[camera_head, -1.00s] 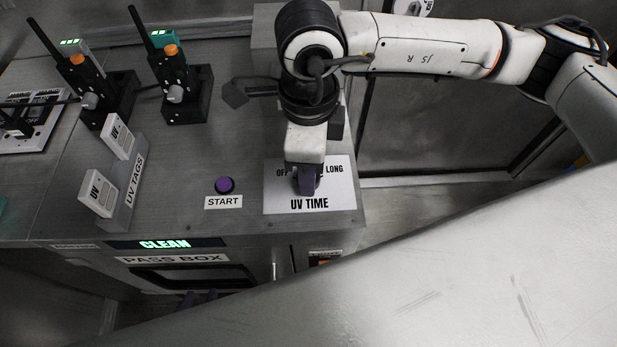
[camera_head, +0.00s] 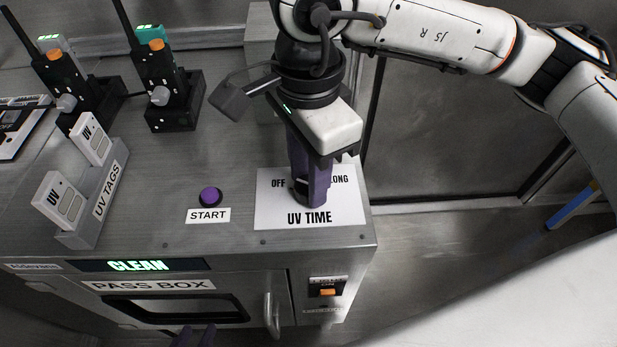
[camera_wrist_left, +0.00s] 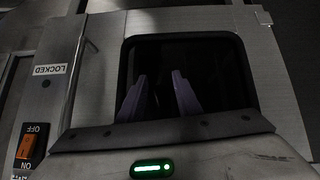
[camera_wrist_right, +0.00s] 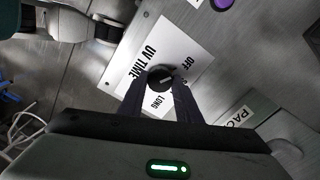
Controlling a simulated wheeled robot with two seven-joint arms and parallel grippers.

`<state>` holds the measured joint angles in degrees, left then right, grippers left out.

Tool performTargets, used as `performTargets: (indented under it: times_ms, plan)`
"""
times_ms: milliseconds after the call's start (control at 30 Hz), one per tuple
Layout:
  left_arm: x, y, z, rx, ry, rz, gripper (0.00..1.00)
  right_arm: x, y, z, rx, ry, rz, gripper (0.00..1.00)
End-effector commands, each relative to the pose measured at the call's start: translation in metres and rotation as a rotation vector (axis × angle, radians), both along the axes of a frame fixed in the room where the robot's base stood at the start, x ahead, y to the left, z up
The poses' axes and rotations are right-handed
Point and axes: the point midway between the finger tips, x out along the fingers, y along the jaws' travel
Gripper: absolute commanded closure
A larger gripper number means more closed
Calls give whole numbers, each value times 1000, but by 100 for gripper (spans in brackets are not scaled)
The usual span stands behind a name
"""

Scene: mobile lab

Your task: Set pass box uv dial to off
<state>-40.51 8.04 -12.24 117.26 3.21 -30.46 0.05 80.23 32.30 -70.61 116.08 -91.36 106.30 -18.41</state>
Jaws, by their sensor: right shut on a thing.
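The UV TIME plate (camera_head: 262,215) lies on top of the pass box (camera_head: 225,247) at its front right corner, with OFF at left and LONG at right. My right gripper (camera_head: 309,192) points down at the plate, its purple fingers shut on the dial, which they mostly hide in the head view. In the right wrist view the round black dial (camera_wrist_right: 160,77) sits between the fingertips, with a short light mark on its face. I cannot tell which label the mark points at. My left gripper (camera_head: 194,336) is open and empty, low before the pass box door; its fingers (camera_wrist_left: 158,93) stand apart in the left wrist view.
The purple START button (camera_head: 210,196) is left of the plate. A UV TAGS holder (camera_head: 88,222) with two white tags and two radios in black stands (camera_head: 175,113) are further left. A switch with an orange rocker (camera_head: 327,292) is on the front.

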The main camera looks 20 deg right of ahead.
Motion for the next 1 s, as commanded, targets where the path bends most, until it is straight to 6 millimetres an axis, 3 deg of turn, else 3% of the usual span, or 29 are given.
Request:
performTargets:
  times_ms: [400, 433, 533, 833, 1000]
  plan:
    - [2, 1, 1, 0, -6, 1, 69, 0, 1, 1, 2, -1, 12, 92]
    - [2, 1, 1, 0, -7, 1, 69, 0, 1, 1, 2, -1, 12, 68]
    - [3, 1, 2, 0, -9, 0, 69, 0, 1, 1, 2, -1, 11, 51]
    - [4, 1, 2, 0, -10, 1, 69, 0, 0, 1, 1, -1, 9, 51]
    - [4, 1, 4, 1, -11, 0, 69, 1, 1, 18, 2, -4, 9, 51]
